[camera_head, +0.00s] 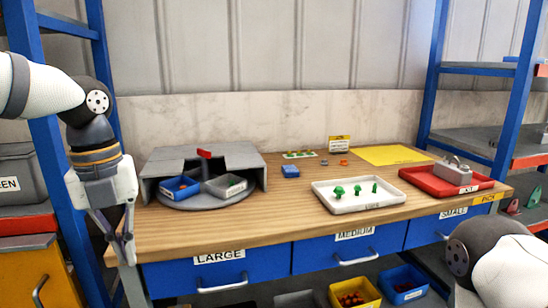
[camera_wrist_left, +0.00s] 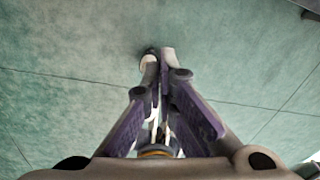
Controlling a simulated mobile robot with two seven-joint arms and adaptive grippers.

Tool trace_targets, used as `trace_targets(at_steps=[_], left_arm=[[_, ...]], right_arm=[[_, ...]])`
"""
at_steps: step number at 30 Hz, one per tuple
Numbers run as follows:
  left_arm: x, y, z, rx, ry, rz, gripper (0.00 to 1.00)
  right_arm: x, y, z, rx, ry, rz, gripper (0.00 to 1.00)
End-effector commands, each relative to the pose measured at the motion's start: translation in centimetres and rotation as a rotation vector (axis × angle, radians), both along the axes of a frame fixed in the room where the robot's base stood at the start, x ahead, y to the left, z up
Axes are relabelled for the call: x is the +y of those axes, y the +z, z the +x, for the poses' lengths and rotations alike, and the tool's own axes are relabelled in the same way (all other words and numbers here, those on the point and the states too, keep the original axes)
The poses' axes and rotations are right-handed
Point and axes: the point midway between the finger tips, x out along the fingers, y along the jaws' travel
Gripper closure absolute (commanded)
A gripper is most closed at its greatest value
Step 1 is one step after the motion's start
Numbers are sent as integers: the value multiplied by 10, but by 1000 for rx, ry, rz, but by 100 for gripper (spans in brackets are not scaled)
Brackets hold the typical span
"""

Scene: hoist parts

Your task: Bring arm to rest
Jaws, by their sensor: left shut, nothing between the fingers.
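My left arm comes in from the left in the head view. Its gripper (camera_head: 127,250) hangs pointing down in front of the left end of the workbench (camera_head: 280,226). Its fingers are shut and hold nothing. In the left wrist view the closed fingertips (camera_wrist_left: 157,55) show against a bare greenish floor. Part of my right arm (camera_head: 495,262) shows at the lower right of the head view, and its gripper is out of the frame.
On the bench stand a grey turntable holder (camera_head: 209,200) with blue and grey bins, a white tray (camera_head: 358,207) with green parts, a red tray (camera_head: 425,181) with a grey hoist part and a yellow mat (camera_head: 390,155). Blue drawers (camera_head: 217,272) lie below. Blue shelf posts (camera_head: 52,160) stand behind my left arm.

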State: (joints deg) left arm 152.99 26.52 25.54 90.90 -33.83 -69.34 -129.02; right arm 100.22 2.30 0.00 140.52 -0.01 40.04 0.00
Motion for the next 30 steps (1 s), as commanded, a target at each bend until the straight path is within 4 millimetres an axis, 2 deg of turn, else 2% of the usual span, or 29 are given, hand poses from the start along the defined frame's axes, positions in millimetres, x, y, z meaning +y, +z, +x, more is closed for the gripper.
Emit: trace_targets(at_steps=[1,5,6,8,9,11,12,14,15,18,21,24,30], left_arm=[[-12,-32,-3,34,89,-17,100],[-44,-116,-24,121,419,-71,100],[-53,-144,-35,156,547,-82,100],[-66,-187,-59,213,767,-89,100],[-72,-215,-78,254,933,-85,100],[-78,-256,-113,308,1205,-62,100],[-78,-280,-138,336,1398,-36,100],[-73,-311,-179,355,1696,20,100],[-67,-327,-206,350,1887,59,100],[-43,-348,-264,281,2293,147,100],[-22,-352,-299,185,2554,185,100],[-11,-351,-313,127,2674,189,100],[-9,-351,-313,115,2700,182,100]], right_arm=[[0,-1,1,-1,0,0,60],[0,-2,2,-4,0,0,60],[0,-2,2,-3,0,0,60],[0,-1,1,-2,0,0,60],[0,-1,1,-2,0,0,60],[0,-1,1,-1,0,0,60],[0,-1,1,-1,0,0,60],[0,-1,1,-2,0,0,60],[0,-1,1,-2,0,0,60],[0,-1,1,-3,0,0,60],[0,-1,1,-3,0,0,60],[0,-1,1,-3,0,0,60],[0,-1,1,-3,0,0,60]])
